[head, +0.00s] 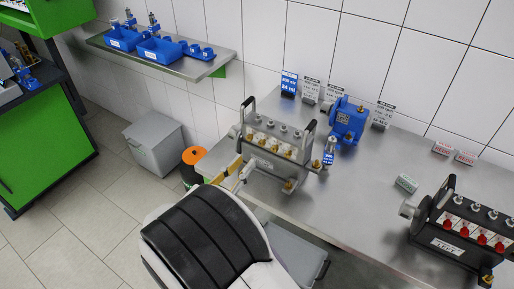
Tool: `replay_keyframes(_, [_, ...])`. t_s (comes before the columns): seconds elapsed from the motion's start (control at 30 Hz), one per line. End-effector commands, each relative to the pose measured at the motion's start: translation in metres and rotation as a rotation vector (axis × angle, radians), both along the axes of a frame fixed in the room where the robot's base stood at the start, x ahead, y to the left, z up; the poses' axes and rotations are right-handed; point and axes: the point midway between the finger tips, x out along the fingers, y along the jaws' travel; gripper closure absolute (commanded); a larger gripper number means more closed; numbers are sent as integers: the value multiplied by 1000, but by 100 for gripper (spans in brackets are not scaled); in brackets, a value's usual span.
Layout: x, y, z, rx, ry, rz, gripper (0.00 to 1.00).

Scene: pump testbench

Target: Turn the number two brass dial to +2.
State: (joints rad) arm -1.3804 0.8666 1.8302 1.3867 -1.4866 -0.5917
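A dark grey pump block (270,165) with two upright handles stands on the steel bench. A row of small brass dials (273,149) runs along its white front panel. Their numbers and settings are too small to read, so I cannot tell which is number two. My gripper (245,161) is at the left front of this block, just below the left end of the dial row. Its two fingers look apart, with nothing seen between them. I cannot tell whether a finger touches the block. My arm hides the floor and bench edge below.
A blue pump (349,119) and several signs stand behind the block. A second block with red dials (464,233) is at the right. The bench (345,205) between the blocks is mostly clear. A wall shelf (190,68) holds blue bins. A grey box (153,147) stands on the floor.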

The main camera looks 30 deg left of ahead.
Motion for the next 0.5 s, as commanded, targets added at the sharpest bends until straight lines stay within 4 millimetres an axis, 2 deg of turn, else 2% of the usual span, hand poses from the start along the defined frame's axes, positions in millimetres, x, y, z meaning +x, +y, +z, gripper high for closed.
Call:
replay_keyframes(0.33, [1, 0, 0, 0, 2, 2, 80])
replay_keyframes(0.5, [8, 0, -1, 0, 2, 1, 80])
